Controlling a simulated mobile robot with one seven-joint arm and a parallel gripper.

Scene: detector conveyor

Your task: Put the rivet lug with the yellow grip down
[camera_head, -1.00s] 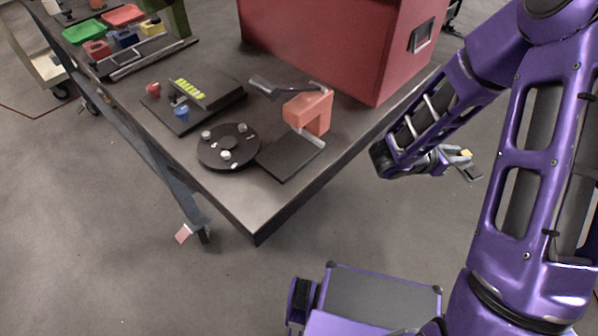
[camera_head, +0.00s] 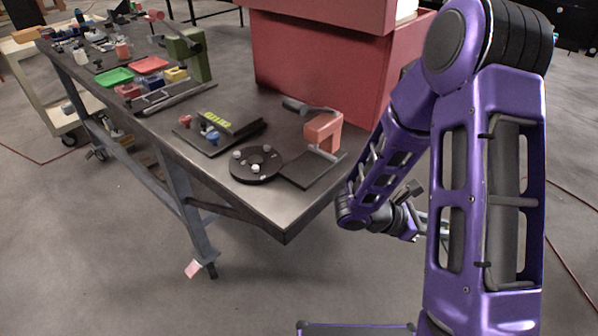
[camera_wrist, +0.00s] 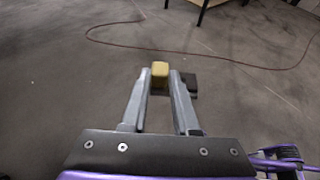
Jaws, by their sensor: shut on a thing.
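In the wrist view my gripper (camera_wrist: 160,88) is shut on the yellow grip of the rivet lug (camera_wrist: 160,69). Only the yellow block shows clearly between the fingertips; the rest of the lug is mostly hidden. Bare floor lies beyond it. In the head view my gripper is mostly hidden behind my own arm, off the right side of the table (camera_head: 283,222). The lug cannot be made out there.
The table holds a round black disc (camera_head: 257,172) with pale pegs, an orange press-like fixture (camera_head: 323,132) with a dark plate, and a black board (camera_head: 215,137). A red cabinet (camera_head: 320,60) stands behind. Green (camera_head: 114,77) and red trays (camera_head: 150,65) lie farther left. A cable (camera_wrist: 200,54) crosses the floor.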

